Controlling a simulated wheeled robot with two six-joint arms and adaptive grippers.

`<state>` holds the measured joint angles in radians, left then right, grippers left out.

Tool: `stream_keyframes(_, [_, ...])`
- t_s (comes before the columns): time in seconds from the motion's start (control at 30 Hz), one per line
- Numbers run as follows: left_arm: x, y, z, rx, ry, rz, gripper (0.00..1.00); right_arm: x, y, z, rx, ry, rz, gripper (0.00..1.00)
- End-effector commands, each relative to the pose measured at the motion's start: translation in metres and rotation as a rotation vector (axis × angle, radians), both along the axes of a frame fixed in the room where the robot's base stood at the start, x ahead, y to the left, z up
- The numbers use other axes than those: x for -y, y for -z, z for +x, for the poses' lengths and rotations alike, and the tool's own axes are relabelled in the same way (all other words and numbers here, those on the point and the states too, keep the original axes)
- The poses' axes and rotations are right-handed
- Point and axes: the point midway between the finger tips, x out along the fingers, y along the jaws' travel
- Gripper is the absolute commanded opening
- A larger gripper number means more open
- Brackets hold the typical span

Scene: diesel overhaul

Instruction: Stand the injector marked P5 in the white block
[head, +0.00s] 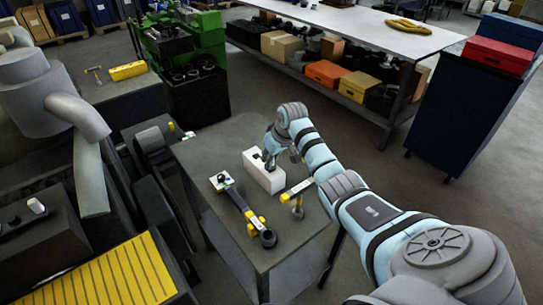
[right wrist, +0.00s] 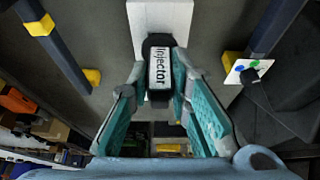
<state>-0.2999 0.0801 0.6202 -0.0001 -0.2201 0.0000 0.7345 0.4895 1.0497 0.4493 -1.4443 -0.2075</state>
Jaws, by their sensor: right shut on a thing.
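My right gripper (head: 271,155) is at the top of the white block (head: 264,176), which stands on the grey bench. In the right wrist view the gripper (right wrist: 165,105) is shut on a dark injector (right wrist: 160,88) with a white label reading "Injector". No P5 mark is legible. The white block (right wrist: 160,17) shows just beyond the injector. The injector (head: 269,161) appears dark and small at the block's top in the head view. I cannot tell whether it is in a hole or only above the block. My left gripper is not in view.
On the bench (head: 205,150), a black and yellow tool (head: 245,214) lies left of the block, by a white card (head: 222,181) with coloured dots. The bench's back left is clear.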

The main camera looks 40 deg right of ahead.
Motion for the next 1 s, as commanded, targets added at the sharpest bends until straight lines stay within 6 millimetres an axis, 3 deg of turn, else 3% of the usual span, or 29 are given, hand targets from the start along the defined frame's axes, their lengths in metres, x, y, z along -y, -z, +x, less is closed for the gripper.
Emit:
stream_keyframes(0.37, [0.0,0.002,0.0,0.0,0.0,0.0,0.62,0.0,0.004,0.0,0.002,0.0,0.0,0.0])
stream_keyframes(0.4, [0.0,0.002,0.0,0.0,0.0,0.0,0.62,0.0,0.004,0.0,0.002,0.0,0.0,0.2])
stream_keyframes(0.53, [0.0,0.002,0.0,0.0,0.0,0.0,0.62,0.0,0.004,0.0,0.001,0.0,0.0,0.4])
stream_keyframes(0.83, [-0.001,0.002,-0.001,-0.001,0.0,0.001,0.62,0.0,0.004,-0.001,-0.001,0.0,0.0,0.41])
stream_keyframes(1.0, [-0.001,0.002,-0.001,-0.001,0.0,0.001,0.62,0.001,-0.017,-0.009,0.002,-0.001,-0.004,0.41])
